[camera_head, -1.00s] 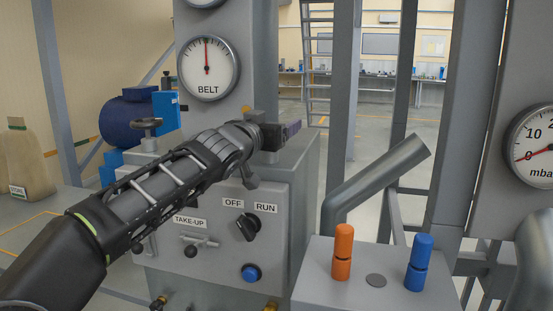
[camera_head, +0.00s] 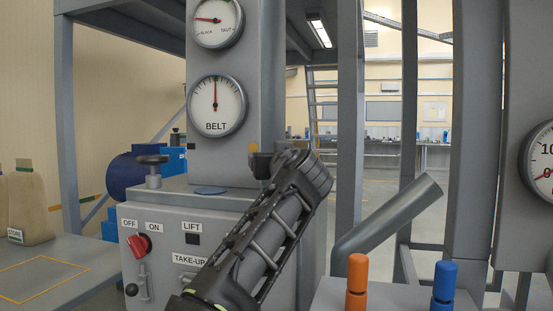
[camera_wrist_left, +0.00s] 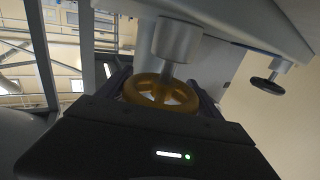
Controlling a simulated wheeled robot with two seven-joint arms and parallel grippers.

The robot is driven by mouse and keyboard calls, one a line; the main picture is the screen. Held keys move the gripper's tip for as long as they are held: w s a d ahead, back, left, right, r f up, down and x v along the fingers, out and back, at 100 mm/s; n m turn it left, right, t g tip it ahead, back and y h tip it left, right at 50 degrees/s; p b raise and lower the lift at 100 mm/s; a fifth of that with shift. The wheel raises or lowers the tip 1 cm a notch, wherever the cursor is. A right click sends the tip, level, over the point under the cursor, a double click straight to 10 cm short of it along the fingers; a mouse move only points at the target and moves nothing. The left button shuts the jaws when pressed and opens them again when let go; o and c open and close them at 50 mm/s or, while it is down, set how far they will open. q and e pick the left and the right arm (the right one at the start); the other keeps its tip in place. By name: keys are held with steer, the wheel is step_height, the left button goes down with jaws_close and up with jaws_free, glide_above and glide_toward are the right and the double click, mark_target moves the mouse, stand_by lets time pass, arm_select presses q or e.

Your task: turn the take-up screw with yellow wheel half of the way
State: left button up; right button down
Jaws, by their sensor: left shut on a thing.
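The take-up screw's yellow wheel (camera_wrist_left: 160,92) shows in the left wrist view, under a grey shaft and collar (camera_wrist_left: 176,40). The dark fingers of my left gripper (camera_wrist_left: 162,90) are on both sides of the wheel, shut on it. In the head view only a small yellow piece of the wheel (camera_head: 254,147) shows. My left gripper (camera_head: 262,165) covers the rest at the column's right edge. The TAKE-UP label (camera_head: 188,259) is partly behind my arm. My right gripper is not in view.
The BELT gauge (camera_head: 216,106) points straight up; the slack/taut gauge (camera_head: 216,22) above points left. A black handwheel (camera_head: 152,160) stands left of the column. A slanted pipe (camera_head: 390,215) and orange (camera_head: 356,275) and blue (camera_head: 444,280) handles are at the right.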

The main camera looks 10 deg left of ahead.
arm_select(q)
steer(key=shift+f+n+g+y, duration=0.2)
steer(key=shift+n+g+y, duration=0.1)
steer(key=shift+n+y, duration=0.15)
steer(key=shift+y, duration=0.25)
steer(key=o, duration=1.4)
steer(key=shift+s+r, duration=0.1)
steer(key=shift+r, duration=0.05)
